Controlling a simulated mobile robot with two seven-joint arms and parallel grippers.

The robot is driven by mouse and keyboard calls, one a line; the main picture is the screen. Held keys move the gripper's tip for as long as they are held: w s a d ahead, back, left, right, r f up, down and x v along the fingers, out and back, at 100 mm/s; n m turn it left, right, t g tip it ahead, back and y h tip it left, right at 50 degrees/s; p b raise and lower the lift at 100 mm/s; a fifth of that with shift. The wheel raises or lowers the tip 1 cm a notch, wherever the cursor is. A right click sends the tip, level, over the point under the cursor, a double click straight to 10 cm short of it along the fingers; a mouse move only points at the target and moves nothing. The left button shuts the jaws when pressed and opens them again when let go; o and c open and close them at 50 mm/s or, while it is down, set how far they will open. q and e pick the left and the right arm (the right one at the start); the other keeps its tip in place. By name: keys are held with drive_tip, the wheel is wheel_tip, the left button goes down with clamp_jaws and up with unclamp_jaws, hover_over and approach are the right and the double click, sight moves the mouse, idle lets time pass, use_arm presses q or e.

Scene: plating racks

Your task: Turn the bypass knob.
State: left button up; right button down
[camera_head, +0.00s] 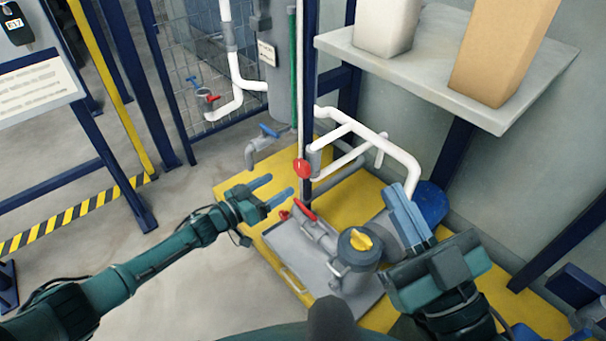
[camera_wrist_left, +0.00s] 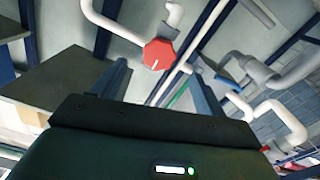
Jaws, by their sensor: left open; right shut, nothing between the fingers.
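A red knob (camera_head: 302,168) sits on the white pipework at a dark blue post. In the left wrist view the red knob (camera_wrist_left: 158,54) is faceted, with a white mark, and appears between and beyond my fingers. No label naming it as bypass is readable. My left gripper (camera_head: 272,190) is open and empty, to the left of and slightly below the red knob in the head view, apart from it. In the left wrist view both fingers (camera_wrist_left: 158,70) show spread. My right gripper (camera_head: 402,198) is shut and empty, at the right beside a grey canister with a yellow knob (camera_head: 361,239).
Red-handled valves (camera_head: 305,210) and a grey plate stand on the yellow platform (camera_head: 232,192) just below my left gripper. A blue-handled valve (camera_head: 269,130) is behind. A grey shelf (camera_head: 440,75) with containers overhangs at upper right.

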sight(299, 172)
use_arm(q)
drive_tip(key=b+x, duration=0.1)
drive_tip(key=x, duration=0.3)
drive_tip(key=b+x, duration=0.2)
drive_tip(key=x, duration=0.2)
drive_tip(key=shift+f+b, duration=0.25)
drive_tip(key=shift+b, duration=0.05)
drive_tip(key=shift+w+d+r, duration=0.15)
drive_tip(key=shift+w+d, duration=0.25)
drive_tip(key=shift+d, duration=0.05)
use_arm(e)
drive_tip(key=shift+s+d+r+n+y, duration=0.15)
drive_tip(key=shift+r+n+y, duration=1.2)
drive_tip(key=shift+n+y, duration=0.25)
drive_tip(key=shift+s+d+r+n+y, duration=0.1)
drive_tip(key=shift+r+n+y, duration=1.25)
drive_tip(key=shift+n+y, duration=0.2)
use_arm(q)
drive_tip(key=shift+c, duration=0.3)
drive_tip(key=c, duration=0.9)
use_arm(e)
drive_tip(key=shift+t, duration=0.3)
